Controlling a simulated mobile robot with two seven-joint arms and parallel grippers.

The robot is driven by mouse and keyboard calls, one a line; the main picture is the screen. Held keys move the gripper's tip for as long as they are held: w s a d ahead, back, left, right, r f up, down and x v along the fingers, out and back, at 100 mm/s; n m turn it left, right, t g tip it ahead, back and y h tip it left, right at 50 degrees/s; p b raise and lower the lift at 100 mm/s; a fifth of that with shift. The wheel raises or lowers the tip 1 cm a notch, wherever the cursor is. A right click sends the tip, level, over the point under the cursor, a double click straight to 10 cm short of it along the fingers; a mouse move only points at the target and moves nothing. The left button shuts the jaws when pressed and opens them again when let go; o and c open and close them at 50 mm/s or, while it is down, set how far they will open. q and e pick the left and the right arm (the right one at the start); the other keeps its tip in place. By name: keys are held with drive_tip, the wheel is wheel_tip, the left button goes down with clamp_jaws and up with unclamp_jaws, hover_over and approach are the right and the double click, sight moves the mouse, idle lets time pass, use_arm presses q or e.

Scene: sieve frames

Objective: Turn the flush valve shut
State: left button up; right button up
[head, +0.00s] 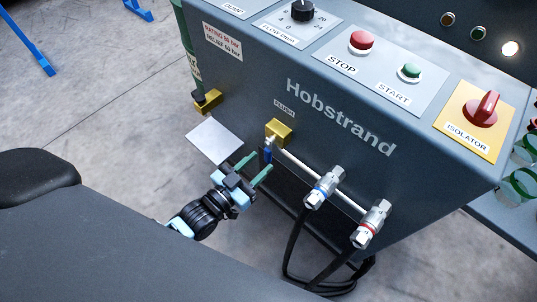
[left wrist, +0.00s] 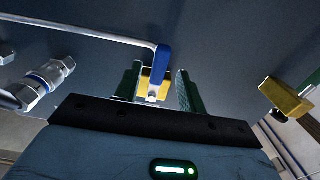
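The flush valve is a brass block (head: 279,130) under the FLUSH label (head: 285,107) on the front of the grey Hobstrand cabinet. Its blue handle (head: 268,155) hangs down below the brass. My left gripper (head: 258,166) is just below and in front of the valve, with its green fingers apart. In the left wrist view the brass body (left wrist: 146,80) and the blue handle (left wrist: 163,62) show between the two fingers (left wrist: 159,85), with gaps on both sides. I cannot tell how far the fingertips are from the handle. My right gripper is not in view.
A silver rod (head: 321,180) runs right from the valve to two hose couplings, one blue-ringed (head: 322,187), one red-ringed (head: 371,225). Black hoses (head: 292,245) hang below.

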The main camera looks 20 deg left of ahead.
sight(266, 158)
use_arm(q)
drive_tip(key=shift+b+x, duration=0.3)
drive_tip(key=shift+x, duration=1.95)
clamp_jaws()
